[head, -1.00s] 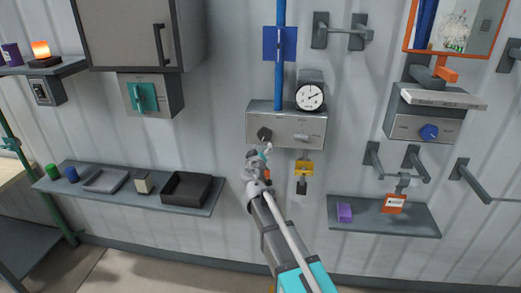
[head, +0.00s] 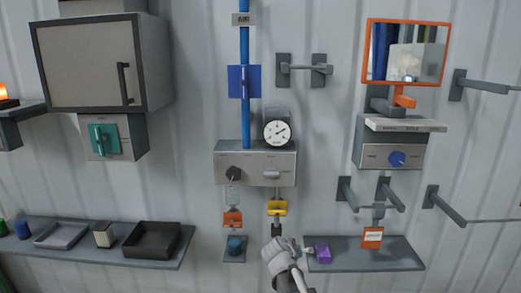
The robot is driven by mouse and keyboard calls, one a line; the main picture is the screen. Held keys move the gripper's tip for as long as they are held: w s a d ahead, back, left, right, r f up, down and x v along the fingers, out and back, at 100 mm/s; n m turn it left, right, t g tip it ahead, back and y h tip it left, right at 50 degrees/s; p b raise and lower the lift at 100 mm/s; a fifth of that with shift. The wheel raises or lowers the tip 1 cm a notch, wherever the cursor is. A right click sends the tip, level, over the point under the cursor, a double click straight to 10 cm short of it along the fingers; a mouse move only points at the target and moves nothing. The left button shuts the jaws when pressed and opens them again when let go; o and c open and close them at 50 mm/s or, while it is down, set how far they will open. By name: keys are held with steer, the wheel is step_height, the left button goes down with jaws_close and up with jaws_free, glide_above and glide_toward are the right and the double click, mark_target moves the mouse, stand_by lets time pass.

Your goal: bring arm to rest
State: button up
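My gripper (head: 296,247) is at the bottom centre of the head view, in front of the wall. It is small and seen from behind, so I cannot tell whether its fingers are open or shut. It overlaps the left end of the right-hand shelf (head: 375,256), beside a purple block (head: 323,254). I cannot tell whether it touches either. Above it hangs a yellow tag (head: 277,208) with a dark piece below.
Above is a grey control box (head: 256,165) with a dial gauge (head: 277,131). A left shelf (head: 80,252) holds trays and small items. Wall hooks (head: 440,203), an orange-framed mirror (head: 405,55) and a grey cabinet (head: 95,65) jut from the wall.

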steer(key=s+d+f+g+y+b, duration=0.1)
steer(key=s+f+g+y+b, duration=0.2)
steer(key=s+f, duration=0.4)
steer(key=s+d+f+g+y+b, duration=0.2)
steer(key=s+f+g, duration=0.3)
steer(key=s+f, duration=0.3)
steer(key=s+y+b, duration=0.1)
steer(key=s, duration=0.3)
steer(key=shift+d+n+b, duration=0.3)
steer(key=shift+b, duration=0.05)
steer(key=shift+c, duration=0.3)
stand_by(2.4)
